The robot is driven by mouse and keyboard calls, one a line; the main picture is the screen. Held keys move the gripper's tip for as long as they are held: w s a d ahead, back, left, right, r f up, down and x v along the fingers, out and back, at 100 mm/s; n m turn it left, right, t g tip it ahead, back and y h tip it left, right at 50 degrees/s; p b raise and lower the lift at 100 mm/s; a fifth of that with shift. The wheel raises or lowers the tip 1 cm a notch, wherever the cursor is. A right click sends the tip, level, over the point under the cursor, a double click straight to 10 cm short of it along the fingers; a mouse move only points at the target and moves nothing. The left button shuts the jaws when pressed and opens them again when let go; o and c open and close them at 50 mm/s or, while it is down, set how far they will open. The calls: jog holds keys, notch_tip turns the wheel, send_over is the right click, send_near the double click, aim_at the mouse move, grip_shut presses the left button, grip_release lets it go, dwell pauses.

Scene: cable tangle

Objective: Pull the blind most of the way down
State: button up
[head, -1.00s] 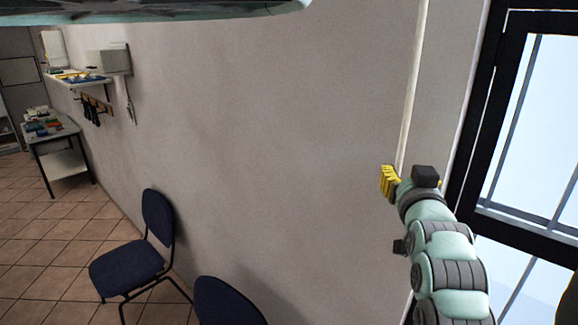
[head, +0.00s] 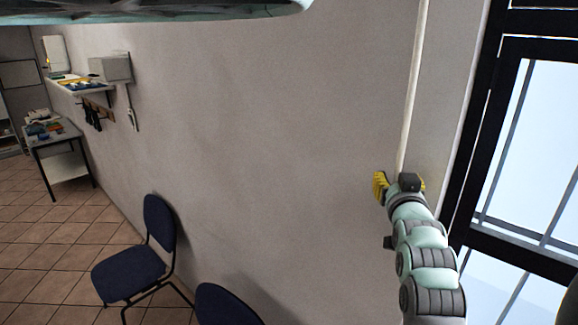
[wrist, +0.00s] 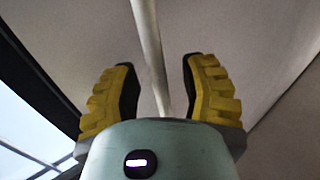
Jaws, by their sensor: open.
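A pale vertical strap or cord (head: 415,80) runs down the wall beside the window (head: 488,130). The glass is uncovered where it shows, and no blind is visible over it. My gripper (head: 400,180) is at the strap, with its yellow fingers spread. In the wrist view, the strap (wrist: 148,40) passes between the two open fingers of my gripper (wrist: 160,68), with a gap to each. It runs down behind the gripper body, where its lower part is hidden.
Two dark blue chairs (head: 130,270) stand by the wall at the lower left. A shelf (head: 82,86) and a small table (head: 55,142) are farther back. The wall (head: 270,130) between the chairs and my arm is bare.

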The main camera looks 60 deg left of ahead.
grip_shut()
dwell(0.3)
jog(key=shift+f, duration=0.15)
